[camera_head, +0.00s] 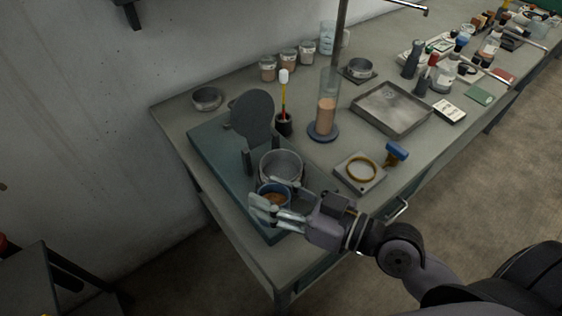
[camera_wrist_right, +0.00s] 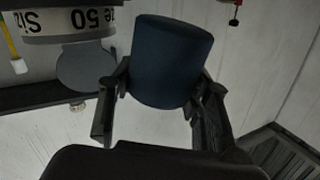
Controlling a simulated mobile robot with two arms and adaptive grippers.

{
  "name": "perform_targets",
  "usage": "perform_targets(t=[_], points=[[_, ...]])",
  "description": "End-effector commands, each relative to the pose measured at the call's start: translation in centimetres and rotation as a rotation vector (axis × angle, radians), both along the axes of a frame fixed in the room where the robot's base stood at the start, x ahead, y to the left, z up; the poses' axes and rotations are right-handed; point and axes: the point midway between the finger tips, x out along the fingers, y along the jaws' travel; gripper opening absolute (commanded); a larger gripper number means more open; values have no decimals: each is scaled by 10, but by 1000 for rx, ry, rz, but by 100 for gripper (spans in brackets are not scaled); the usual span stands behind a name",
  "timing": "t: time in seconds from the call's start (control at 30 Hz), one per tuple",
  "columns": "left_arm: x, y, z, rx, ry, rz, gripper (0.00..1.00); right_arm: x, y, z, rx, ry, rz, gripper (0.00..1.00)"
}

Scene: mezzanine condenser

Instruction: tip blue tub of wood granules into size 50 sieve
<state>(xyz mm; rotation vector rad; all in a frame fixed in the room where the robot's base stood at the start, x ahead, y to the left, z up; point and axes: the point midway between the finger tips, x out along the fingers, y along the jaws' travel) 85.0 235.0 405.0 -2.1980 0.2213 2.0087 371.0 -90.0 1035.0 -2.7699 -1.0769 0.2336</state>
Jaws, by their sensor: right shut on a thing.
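The blue tub (camera_head: 262,188) holds brown wood granules (camera_head: 275,199). My right gripper (camera_head: 268,206) is shut around its side; in the right wrist view the tub (camera_wrist_right: 170,62) sits between the two fingers (camera_wrist_right: 160,92). The tub looks roughly upright; any slight tilt is hard to judge. The metal sieve (camera_head: 282,166) stands just behind the tub. Its "Size 50" label shows upside down in the right wrist view (camera_wrist_right: 70,22). The fingers hide part of the tub. My left gripper is not in view.
A dark round disc (camera_head: 252,115) stands up behind the sieve on a teal base (camera_head: 212,140). A tall cylinder of granules (camera_head: 327,117), a metal tray (camera_head: 391,108) and a plate with a brass ring (camera_head: 360,173) stand to the right. A small bowl (camera_head: 207,98) is behind left.

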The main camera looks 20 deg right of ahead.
Motion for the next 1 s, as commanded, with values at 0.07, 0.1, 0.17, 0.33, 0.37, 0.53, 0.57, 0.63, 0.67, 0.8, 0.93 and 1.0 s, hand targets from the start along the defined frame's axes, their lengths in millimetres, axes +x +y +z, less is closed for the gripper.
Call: perform_targets(t=[0.07,0.1,0.17,0.33,0.37,0.53,0.57,0.63,0.67,0.8,0.93,1.0], points=[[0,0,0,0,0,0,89,4,-2,2,19,33,-3,17],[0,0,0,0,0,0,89,6,-3,2,27,50,-2,17],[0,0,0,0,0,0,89,9,-4,2,41,77,-2,17],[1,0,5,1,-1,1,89,17,-8,10,74,150,-1,17],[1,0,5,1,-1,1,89,17,-8,9,77,159,-1,17],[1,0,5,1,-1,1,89,19,-9,10,85,180,-1,17],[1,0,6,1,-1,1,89,19,-9,11,88,182,-1,17],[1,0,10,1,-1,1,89,20,-10,13,91,192,-1,17],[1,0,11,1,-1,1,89,21,-10,13,93,196,-1,17],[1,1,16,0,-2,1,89,23,-11,15,100,214,-1,17],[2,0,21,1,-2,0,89,24,-12,17,108,227,-1,17],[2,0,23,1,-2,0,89,25,-12,18,111,236,-1,17]])
